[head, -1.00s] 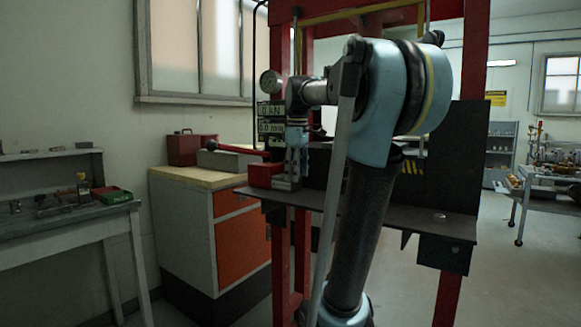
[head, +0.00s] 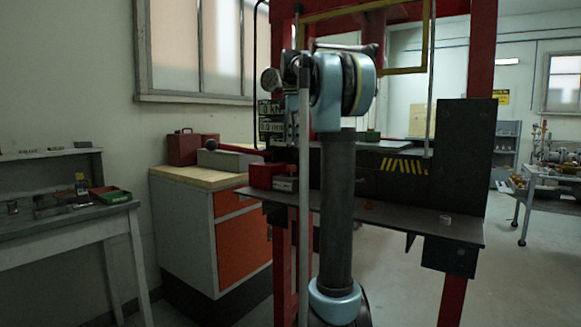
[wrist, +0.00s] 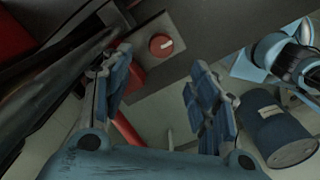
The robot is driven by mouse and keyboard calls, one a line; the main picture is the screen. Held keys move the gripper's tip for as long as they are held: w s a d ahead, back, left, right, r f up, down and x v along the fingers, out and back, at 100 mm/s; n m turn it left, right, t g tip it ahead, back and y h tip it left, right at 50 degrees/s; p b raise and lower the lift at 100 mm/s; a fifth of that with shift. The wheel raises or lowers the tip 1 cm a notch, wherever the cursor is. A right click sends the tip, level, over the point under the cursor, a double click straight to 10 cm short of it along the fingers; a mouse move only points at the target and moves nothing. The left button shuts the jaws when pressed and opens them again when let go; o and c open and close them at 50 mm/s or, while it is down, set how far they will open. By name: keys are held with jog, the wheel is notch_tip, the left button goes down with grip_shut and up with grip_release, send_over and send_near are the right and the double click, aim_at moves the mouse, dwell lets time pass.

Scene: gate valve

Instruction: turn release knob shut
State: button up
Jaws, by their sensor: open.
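The red round knob (wrist: 161,45) with a white mark on its face shows in the wrist view, on a grey block beside a dark plate. My gripper (wrist: 160,75) is open, with its two blue padded fingers spread and nothing between them. The knob appears beyond the fingertips in the picture, between the two fingers and nearer the left one; no contact shows. In the head view my arm hides most of the gripper. There a red box with a grey block (head: 285,184) sits at the left end of the press shelf; I cannot make out the knob's face there.
The red press frame (head: 453,300) and dark shelf (head: 400,222) stand close around my arm. A long handle with a dark ball end (head: 213,147) sticks out left. A cabinet (head: 195,235) stands at left. A blue drum (wrist: 280,130) shows at lower right in the wrist view.

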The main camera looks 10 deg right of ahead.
aim_at(291, 171)
notch_tip(291, 171, down, 11)
jog(key=shift+r, duration=0.2)
jog(key=shift+c, duration=0.4)
jog(key=c, duration=1)
